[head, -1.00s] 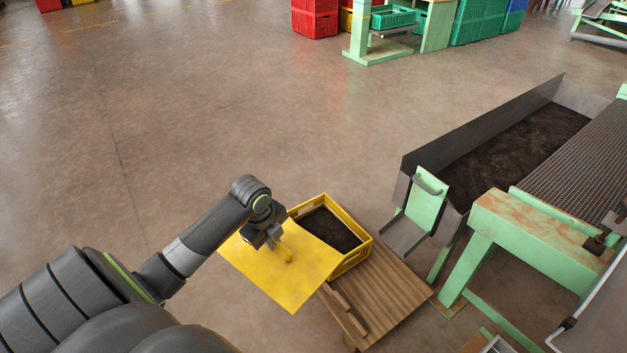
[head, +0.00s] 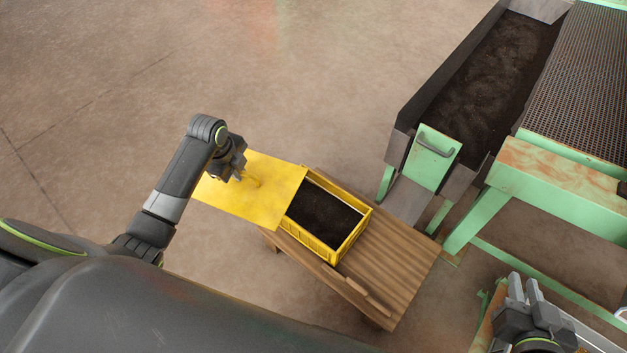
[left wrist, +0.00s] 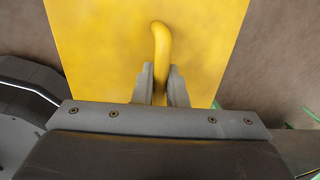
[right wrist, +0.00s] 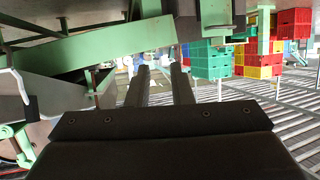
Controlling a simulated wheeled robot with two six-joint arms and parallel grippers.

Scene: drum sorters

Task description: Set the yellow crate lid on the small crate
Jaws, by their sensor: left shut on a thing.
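The yellow crate lid (head: 262,205) is a flat yellow sheet with a yellow handle. My left gripper (head: 241,176) is shut on that handle, and the left wrist view shows the handle (left wrist: 161,60) between its fingers. The small crate (head: 340,249) is yellow, open-topped and filled with dark soil. It stands on a brown slatted stand. In the head view the lid lies left of the crate's opening and overlaps its left edge; I cannot tell whether they touch. My right gripper (head: 524,287) is at the lower right, its fingers apart and empty, as the right wrist view (right wrist: 160,85) shows.
The wooden stand (head: 400,255) has bare room right of the crate. A green-framed trough of soil (head: 480,80) and mesh screen (head: 580,75) stand to the right. Open floor (head: 230,50) lies beyond. Red crates (right wrist: 211,62) show in the right wrist view.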

